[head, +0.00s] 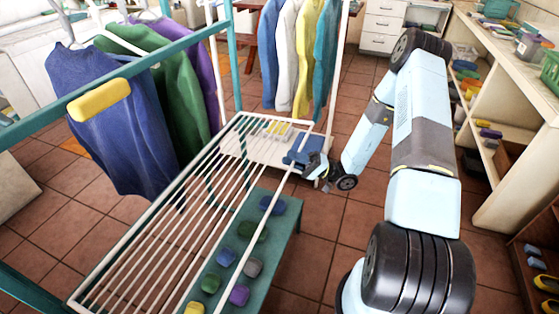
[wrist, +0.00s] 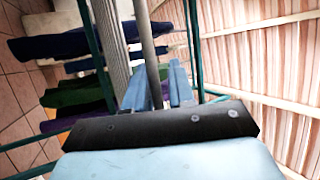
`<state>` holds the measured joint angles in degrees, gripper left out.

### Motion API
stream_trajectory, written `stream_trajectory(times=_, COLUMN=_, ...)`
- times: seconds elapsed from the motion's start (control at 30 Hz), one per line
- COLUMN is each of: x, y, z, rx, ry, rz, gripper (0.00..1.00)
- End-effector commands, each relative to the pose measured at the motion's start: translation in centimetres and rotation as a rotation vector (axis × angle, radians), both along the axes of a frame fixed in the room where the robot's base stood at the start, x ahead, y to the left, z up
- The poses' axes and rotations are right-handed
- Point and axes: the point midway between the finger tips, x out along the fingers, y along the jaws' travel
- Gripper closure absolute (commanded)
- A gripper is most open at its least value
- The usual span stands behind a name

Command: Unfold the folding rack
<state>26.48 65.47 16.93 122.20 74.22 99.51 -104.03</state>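The folding rack (head: 172,215) is a frame of thin white parallel bars. In the head view it spans from the lower left to the middle, spread out above a teal bench. My gripper (head: 303,158) is at its right side near the far end, with blue fingers at the rail. In the wrist view my gripper's two blue fingers (wrist: 160,88) stand close together, with a grey-white rail (wrist: 148,50) of the rack running between them. They appear closed on this rail, though the contact itself is partly hidden.
Purple, green and blue garments (head: 125,110) hang at the left on a teal frame (head: 130,68). More clothes (head: 300,50) hang behind. The teal bench (head: 265,240) holds several coloured blocks. A shelf unit (head: 500,110) stands right. Tiled floor (head: 335,225) is open between.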

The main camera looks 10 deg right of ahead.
Motion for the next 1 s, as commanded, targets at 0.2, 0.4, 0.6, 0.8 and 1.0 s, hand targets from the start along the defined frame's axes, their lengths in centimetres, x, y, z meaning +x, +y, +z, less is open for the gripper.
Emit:
stream_trajectory(times=0.2, x=0.0, y=-2.2, z=-1.1, rx=0.000, ry=0.000, rz=-0.005, gripper=0.79)
stream_trajectory(times=0.4, x=-0.1, y=-5.7, z=-2.8, rx=-0.001, ry=0.001, rz=-0.007, gripper=0.79)
stream_trajectory(times=0.6, x=-0.3, y=-9.1, z=-4.6, rx=0.000, ry=0.001, rz=-0.005, gripper=0.79)
stream_trajectory(times=0.8, x=-0.3, y=-11.4, z=-5.7, rx=0.001, ry=0.001, rz=-0.004, gripper=0.79)
stream_trajectory(times=1.0, x=-0.4, y=-12.3, z=-6.2, rx=0.000, ry=0.001, rz=-0.002, gripper=0.79)
